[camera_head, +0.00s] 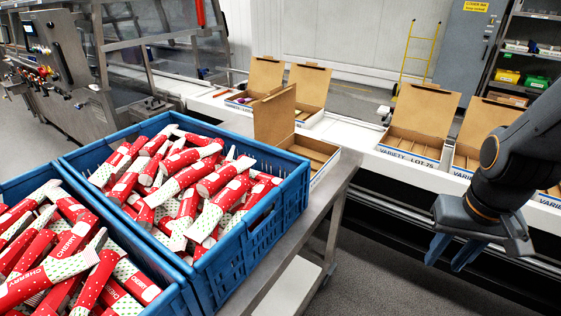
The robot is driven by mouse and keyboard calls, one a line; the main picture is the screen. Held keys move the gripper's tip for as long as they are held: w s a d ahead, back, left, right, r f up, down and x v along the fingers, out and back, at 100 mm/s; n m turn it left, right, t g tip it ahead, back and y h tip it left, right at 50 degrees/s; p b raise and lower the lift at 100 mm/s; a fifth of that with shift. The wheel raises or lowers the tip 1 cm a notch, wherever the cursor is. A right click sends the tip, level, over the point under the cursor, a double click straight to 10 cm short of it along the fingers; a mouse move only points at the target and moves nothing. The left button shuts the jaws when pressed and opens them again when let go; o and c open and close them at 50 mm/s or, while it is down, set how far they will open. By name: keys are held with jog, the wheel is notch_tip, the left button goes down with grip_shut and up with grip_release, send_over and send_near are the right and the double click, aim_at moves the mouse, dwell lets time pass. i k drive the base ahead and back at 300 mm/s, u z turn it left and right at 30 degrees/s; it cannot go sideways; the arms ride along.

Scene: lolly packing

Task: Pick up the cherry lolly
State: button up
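Many cherry lollies (182,182) in red and white wrappers with green dots lie jumbled in a blue crate (243,252) in the middle. More cherry lollies (62,243) with readable "CHERRY" print fill a second blue crate (172,300) at the lower left. My gripper (453,255) hangs at the right, well apart from both crates, with its fingers pointing down. A gap shows between the two blue-grey fingers and nothing is seen between them.
A small open cardboard box (318,158) stands on the metal table (300,240) beside the middle crate. Behind it, a white conveyor (352,135) carries several open boxes, one marked "VARIETY LOT 75" (408,153). Machinery (62,60) stands at the left. Open floor lies between table and gripper.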

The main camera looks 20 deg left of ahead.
aim_at(206, 188)
jog(key=z, duration=0.7)
jog(key=i, duration=1)
jog(key=u, duration=2.15)
